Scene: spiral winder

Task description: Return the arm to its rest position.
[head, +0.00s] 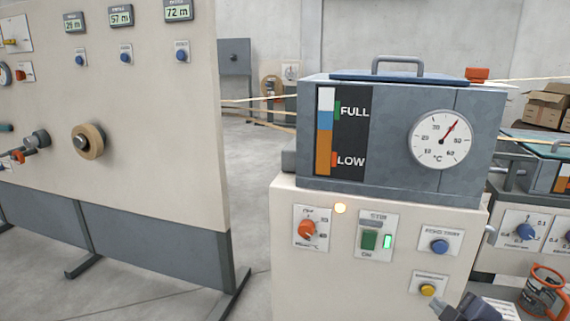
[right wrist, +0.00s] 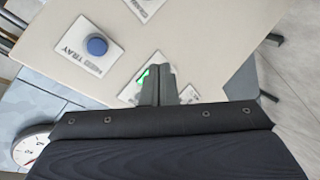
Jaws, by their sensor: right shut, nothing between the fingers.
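My right gripper (head: 445,308) shows at the bottom edge of the head view, in front of the lower right part of the cream cabinet (head: 350,285). In the right wrist view its fingers (right wrist: 160,80) are together with nothing between them. They overlap a plate with a green lit part (right wrist: 145,76) on the cabinet's front; I cannot tell whether they touch it. Most of the right arm is out of the head view. My left gripper is not in view.
The grey bath (head: 400,90) with a dial gauge (head: 441,140) stands on the cabinet. A yellow button (head: 428,290) is close to my right gripper. A tall panel (head: 130,120) fills the left; open floor (head: 252,160) lies between.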

